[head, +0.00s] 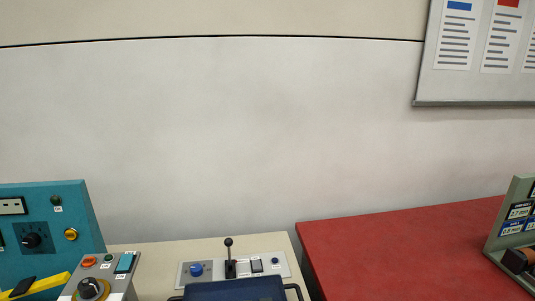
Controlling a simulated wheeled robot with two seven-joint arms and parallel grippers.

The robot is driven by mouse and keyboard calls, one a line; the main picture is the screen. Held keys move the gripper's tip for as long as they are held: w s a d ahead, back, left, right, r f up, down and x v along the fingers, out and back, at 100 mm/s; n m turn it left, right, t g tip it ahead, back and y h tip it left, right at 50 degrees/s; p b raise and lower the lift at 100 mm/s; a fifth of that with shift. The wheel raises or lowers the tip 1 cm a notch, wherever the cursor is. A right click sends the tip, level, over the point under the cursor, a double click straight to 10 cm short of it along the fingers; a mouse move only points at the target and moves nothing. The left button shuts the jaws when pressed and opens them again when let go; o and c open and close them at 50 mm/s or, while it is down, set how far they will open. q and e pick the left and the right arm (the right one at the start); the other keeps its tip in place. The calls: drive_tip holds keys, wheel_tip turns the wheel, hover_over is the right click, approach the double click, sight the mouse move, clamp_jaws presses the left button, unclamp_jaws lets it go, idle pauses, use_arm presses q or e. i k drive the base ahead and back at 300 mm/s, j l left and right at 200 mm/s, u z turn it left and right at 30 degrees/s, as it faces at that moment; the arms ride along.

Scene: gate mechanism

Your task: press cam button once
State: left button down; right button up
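No button can be read as the cam button; the labels are too small. A teal panel (75,205) behind has a yellow button (71,234) and a dark knob (31,240). Neither gripper is in view.
A dark blue object (235,292) with side handles stands in front of the metal panel, cut off by the frame. A yellow bar (52,284) lies at lower left. The red tabletop (400,250) is mostly clear, with a green-grey stand (510,225) at its right.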

sight(88, 262)
drive_tip(key=u, duration=1.35)
